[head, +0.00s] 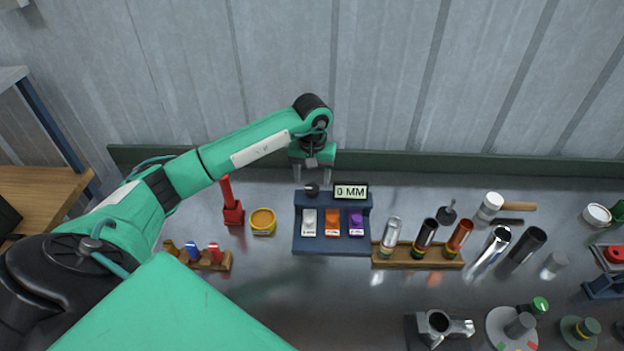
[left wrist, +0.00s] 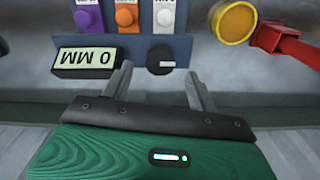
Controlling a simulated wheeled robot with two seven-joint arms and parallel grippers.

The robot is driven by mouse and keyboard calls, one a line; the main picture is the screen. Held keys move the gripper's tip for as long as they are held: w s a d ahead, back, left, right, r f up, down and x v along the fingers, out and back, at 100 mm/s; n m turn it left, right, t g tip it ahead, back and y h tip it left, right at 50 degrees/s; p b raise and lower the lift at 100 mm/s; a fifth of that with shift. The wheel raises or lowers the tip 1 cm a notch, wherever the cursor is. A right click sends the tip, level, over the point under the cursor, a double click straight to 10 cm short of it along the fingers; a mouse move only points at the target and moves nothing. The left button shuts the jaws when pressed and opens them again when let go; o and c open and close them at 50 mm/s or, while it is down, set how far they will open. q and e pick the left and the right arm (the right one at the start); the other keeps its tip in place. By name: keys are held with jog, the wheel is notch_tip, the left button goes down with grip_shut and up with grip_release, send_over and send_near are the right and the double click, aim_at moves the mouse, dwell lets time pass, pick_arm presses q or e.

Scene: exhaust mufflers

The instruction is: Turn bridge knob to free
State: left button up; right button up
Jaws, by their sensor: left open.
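The bridge knob (head: 312,189) is a small dark round knob on the blue-grey gauge block (head: 331,246), left of the display (head: 351,191) that reads 0 MM. In the left wrist view the knob (left wrist: 160,59) has a white mark on its face, and the display (left wrist: 88,60) appears upside down. My left gripper (head: 312,178) is open and empty, just behind the knob. In the left wrist view its two fingers (left wrist: 157,84) point toward the knob, one to each side and apart from it. My right gripper is not in view.
White, orange (head: 332,222) and purple pieces sit on the block's front. A red tool (head: 232,210) and yellow tin (head: 263,222) stand left. A wooden rack (head: 418,256) holding tubes stands right. The green back rail (head: 430,164) runs close behind my gripper.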

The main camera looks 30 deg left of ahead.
aim_at(312, 188)
pick_arm(q)
jog(key=shift+f+p, duration=0.4)
jog(key=shift+f, duration=1.2)
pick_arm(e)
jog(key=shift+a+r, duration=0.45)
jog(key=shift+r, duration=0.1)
